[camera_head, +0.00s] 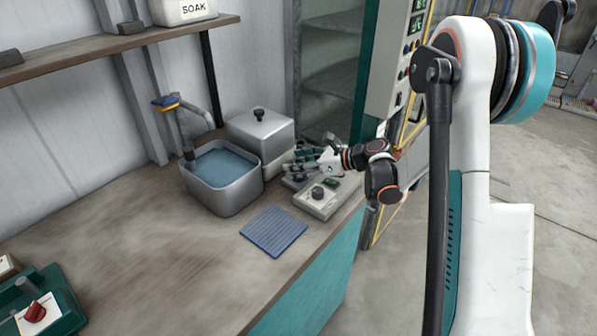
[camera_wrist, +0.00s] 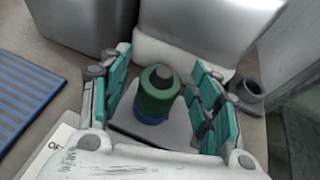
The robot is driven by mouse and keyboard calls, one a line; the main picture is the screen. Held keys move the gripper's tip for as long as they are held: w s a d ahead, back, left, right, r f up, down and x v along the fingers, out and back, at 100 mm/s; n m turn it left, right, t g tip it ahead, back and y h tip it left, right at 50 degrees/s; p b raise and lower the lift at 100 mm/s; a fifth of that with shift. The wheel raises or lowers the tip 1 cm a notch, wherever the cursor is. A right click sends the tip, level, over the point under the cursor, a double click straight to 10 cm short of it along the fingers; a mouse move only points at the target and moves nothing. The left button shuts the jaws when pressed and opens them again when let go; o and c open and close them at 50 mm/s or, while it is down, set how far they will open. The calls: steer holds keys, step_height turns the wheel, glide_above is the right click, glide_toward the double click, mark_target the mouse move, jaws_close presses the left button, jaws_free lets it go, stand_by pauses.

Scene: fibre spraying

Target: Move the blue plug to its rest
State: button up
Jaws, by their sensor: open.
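In the wrist view, a short upright cylinder (camera_wrist: 157,95) stands between my fingers. It has a dark round top, a green body and a blue lower band. It is the only plug-like thing I see, and it stands on a pale grey plate (camera_wrist: 178,130). My gripper (camera_wrist: 160,88) is open around it, with teal finger pads apart on both sides. In the head view my gripper (camera_head: 298,158) reaches in from the right, behind the control box, and hides the plug. A small dark grey ring-shaped socket (camera_wrist: 248,93) is right of my fingers; I cannot tell whether it is the rest.
A control box (camera_head: 322,203) with a knob sits in front of my gripper. A lidded metal box (camera_head: 258,138) and a water basin (camera_head: 222,190) stand behind and left. A blue ribbed mat (camera_head: 274,231) lies nearer. The bench's left middle (camera_head: 150,245) is clear.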

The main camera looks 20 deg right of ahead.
steer(key=shift+r, duration=0.1)
steer(key=c, duration=1.2)
steer(key=shift+o, duration=0.2)
steer(key=shift+c, duration=0.2)
